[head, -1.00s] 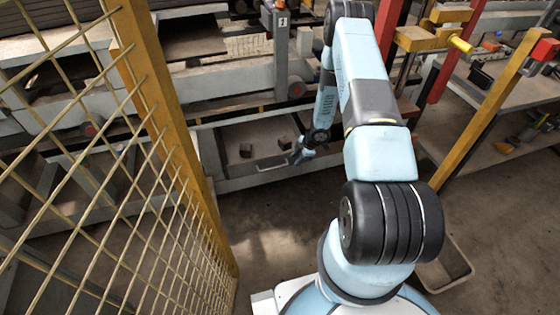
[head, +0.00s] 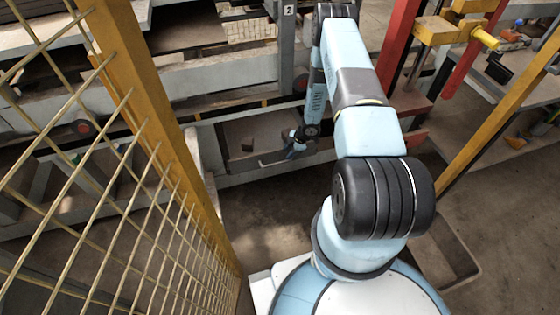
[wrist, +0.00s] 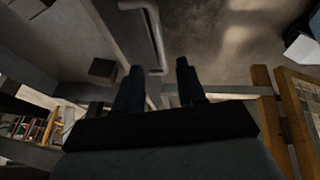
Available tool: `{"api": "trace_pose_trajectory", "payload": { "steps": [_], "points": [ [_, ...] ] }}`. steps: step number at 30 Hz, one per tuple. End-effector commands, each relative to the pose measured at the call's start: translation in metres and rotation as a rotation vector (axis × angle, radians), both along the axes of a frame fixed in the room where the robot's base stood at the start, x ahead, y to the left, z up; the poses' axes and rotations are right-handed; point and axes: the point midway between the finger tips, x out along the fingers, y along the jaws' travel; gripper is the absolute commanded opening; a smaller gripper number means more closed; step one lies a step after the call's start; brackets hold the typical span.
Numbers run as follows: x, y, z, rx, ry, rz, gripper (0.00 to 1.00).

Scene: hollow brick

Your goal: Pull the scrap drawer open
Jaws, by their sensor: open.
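The scrap drawer (head: 228,132) is a shallow grey tray low in the bench, and its inside shows in the head view. A dark block (head: 247,145) lies in it; a dark block (wrist: 103,69) also shows in the wrist view. The drawer's pale bar handle (head: 270,161) runs along its front. In the wrist view the grey handle (wrist: 154,30) reaches down to between my two fingertips. My gripper (wrist: 158,72) is open, with its fingers apart around the handle's end. I cannot tell whether they touch it. In the head view my gripper (head: 291,146) is at the handle's right part.
A yellow mesh fence (head: 150,130) stands close on the left. A red post (head: 398,45) and a yellow post (head: 500,95) stand to the right. An open grey bin (head: 470,268) is on the floor beside my base. Floor in front of the drawer is clear.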

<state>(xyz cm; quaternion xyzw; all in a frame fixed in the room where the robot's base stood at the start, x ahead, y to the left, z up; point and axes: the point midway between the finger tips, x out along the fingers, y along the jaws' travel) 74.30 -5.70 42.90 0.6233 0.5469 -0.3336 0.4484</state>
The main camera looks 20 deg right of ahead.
Motion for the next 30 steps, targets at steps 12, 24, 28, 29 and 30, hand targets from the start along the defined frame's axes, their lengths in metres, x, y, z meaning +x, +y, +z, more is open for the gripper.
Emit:
{"api": "trace_pose_trajectory", "payload": {
  "steps": [12, 24, 28, 29, 30],
  "points": [
    [0.012, 0.024, -0.061, -0.001, 0.0, -0.002, 0.4],
    [0.016, 0.032, -0.079, 0.001, -0.001, -0.003, 0.4],
    [0.016, 0.032, -0.078, 0.0, 0.0, -0.002, 0.4],
    [0.016, 0.032, -0.078, 0.0, 0.0, -0.002, 0.4],
    [0.016, 0.032, -0.078, 0.0, 0.0, -0.002, 0.37]
  ]
}}
